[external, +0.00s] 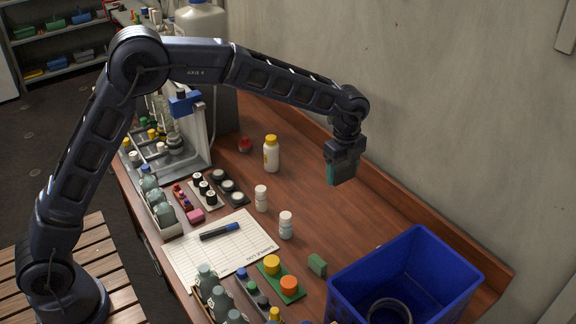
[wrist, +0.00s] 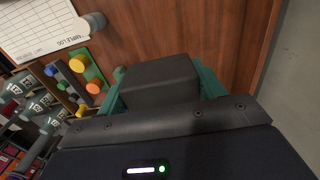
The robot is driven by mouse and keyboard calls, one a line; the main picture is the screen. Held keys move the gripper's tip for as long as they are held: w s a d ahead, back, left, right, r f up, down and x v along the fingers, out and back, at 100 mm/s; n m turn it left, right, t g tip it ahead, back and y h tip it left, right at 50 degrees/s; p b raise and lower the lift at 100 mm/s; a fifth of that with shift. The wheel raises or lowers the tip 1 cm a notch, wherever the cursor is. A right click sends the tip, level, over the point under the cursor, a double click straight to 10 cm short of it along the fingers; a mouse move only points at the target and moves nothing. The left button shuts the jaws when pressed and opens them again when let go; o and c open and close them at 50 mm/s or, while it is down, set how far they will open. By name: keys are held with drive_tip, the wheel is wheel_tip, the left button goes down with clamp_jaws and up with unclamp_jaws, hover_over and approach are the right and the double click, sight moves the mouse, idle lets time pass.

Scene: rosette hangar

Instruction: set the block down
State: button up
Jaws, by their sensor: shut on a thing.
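My gripper (external: 342,172) is in the air over the right-hand part of the wooden table (external: 350,220), near the back wall, pointing down. In the wrist view a dark grey block (wrist: 160,80) sits between the teal fingers, which are shut on it. The block's underside is hidden, and I see no contact with the table. In the external view the block is hard to tell from the dark gripper body.
A blue bin (external: 455,260) stands at the front right, with a small green block (external: 317,265) left of it.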

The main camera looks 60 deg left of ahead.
sight(342, 236)
drive_tip(key=d+f, duration=0.1)
drive_tip(key=f, duration=0.5)
drive_tip(key=d+f, duration=0.1)
drive_tip(key=f, duration=0.6)
drive_tip(key=d+f, duration=0.1)
drive_tip(key=f, duration=0.6)
drive_tip(key=shift+s+d, duration=0.2)
drive_tip(key=shift+d, duration=0.05)
drive_tip(key=shift+f, duration=0.15)
drive_tip(key=o, duration=1.1)
drive_tip(key=shift+c, duration=0.2)
